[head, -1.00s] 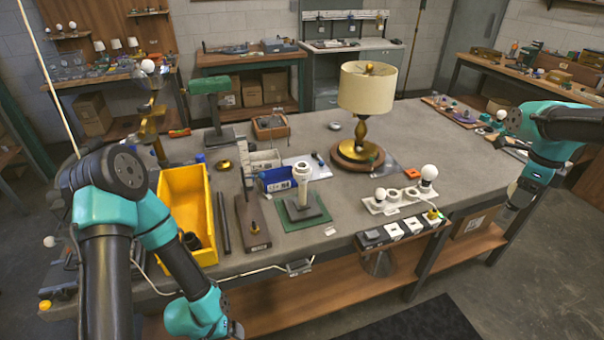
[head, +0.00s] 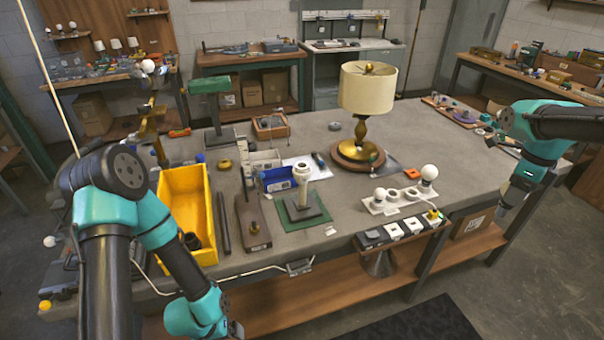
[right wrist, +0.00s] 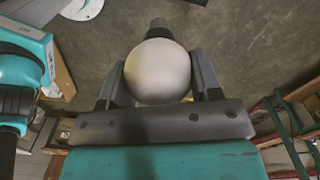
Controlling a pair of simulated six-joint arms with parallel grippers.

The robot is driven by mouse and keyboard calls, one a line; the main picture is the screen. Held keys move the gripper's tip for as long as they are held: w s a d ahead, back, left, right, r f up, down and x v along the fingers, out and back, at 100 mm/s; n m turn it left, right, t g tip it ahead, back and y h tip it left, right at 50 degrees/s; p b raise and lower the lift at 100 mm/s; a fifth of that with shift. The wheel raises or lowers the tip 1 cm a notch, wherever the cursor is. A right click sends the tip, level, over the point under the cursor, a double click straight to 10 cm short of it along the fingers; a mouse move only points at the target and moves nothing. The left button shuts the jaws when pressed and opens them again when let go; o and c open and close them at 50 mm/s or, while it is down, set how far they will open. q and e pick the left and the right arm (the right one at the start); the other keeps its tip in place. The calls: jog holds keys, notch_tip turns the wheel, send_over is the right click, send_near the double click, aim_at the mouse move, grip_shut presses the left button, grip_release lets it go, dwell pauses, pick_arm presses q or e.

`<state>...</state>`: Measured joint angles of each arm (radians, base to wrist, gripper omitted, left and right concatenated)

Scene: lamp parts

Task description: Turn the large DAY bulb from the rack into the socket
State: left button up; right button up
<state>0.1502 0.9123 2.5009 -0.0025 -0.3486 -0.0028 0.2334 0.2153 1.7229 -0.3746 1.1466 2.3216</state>
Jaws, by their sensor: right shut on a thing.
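My right gripper (right wrist: 157,78) is shut on a round frosted white bulb (right wrist: 157,70) in the right wrist view. The bulb's dark base points away from the gripper. No lettering is legible on it. In the head view my right arm is at the right table edge, and I cannot make out the held bulb there. A white rack (head: 375,208) on the table holds a larger bulb (head: 429,172) at its right end, a smaller bulb (head: 380,194) at its left end, and empty rings between. My left gripper is unclear at the bottom edge.
A lamp with a cream shade (head: 367,88) stands behind the rack. A yellow bin (head: 187,183) is at the left, with a blue bin (head: 277,179) nearer the post. A switch strip (head: 372,238) lines the front edge. The right side of the table is mostly clear.

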jog(key=w+a, duration=0.5)
jog(key=a, duration=0.6)
jog(key=shift+a, duration=0.15)
dwell(6.8)
